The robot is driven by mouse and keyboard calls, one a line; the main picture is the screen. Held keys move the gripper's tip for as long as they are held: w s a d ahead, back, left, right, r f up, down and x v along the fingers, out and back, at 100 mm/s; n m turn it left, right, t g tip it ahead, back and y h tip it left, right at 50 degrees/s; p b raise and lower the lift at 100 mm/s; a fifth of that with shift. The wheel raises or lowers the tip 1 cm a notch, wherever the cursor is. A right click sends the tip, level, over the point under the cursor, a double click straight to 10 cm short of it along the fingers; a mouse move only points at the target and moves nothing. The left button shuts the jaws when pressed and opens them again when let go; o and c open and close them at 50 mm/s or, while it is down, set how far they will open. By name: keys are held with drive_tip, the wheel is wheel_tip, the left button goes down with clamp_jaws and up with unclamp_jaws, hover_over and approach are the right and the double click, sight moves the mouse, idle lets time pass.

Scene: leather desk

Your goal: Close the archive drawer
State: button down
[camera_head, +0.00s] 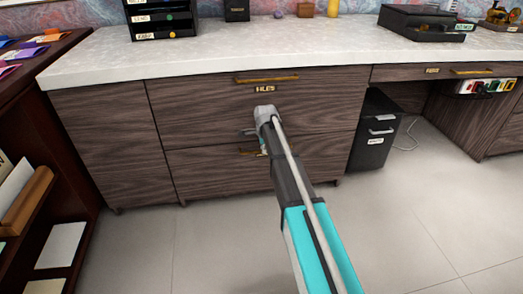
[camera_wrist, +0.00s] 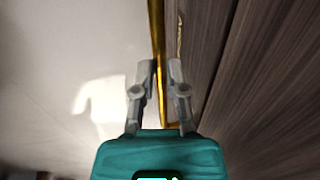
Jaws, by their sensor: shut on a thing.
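Below the drawer labelled FILES (camera_head: 266,88), a lower dark-wood drawer (camera_head: 215,172) sits in the cabinet. I take it for the archive drawer, but no label on it is readable behind my arm. Its front looks flush or nearly so; a small gap cannot be ruled out. Its brass handle (camera_head: 248,153) is partly hidden by my gripper. In the wrist view, my gripper (camera_wrist: 161,68) has one finger on each side of the brass bar (camera_wrist: 157,30) and is shut on it. The wood front (camera_wrist: 250,70) lies to the right.
The pale countertop (camera_head: 200,58) overhangs the drawers and carries a black organizer (camera_head: 160,22). A dark shelf unit (camera_head: 45,140) stands at left. A small black cabinet (camera_head: 372,135) is under the desk at right. The floor (camera_head: 410,210) in front is clear.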

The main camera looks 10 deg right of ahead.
drive_tip(key=shift+w, duration=0.3)
drive_tip(key=c, duration=0.7)
unclamp_jaws()
drive_tip(key=shift+r, duration=0.1)
drive_tip(key=shift+s+r+p, duration=0.55)
drive_tip(key=shift+r+p, duration=2)
drive_tip(key=shift+p, duration=0.05)
drive_tip(key=shift+s+r+p, duration=0.5)
drive_tip(key=shift+r+p, duration=2.1)
drive_tip(key=shift+s+r+p, duration=0.55)
drive_tip(key=shift+r+p, duration=2)
drive_tip(key=shift+p, duration=0.05)
drive_tip(key=shift+s, duration=0.1)
drive_tip(key=s+n+g, duration=0.2)
drive_tip(key=s+n, duration=1.6)
drive_tip(key=s, duration=1.2)
wheel_tip(320, 180, up, 37)
drive_tip(key=p, duration=3.7)
drive_tip(key=shift+a+r+p, duration=0.1)
drive_tip(key=shift+r+p, duration=0.05)
drive_tip(key=shift+p, duration=0.15)
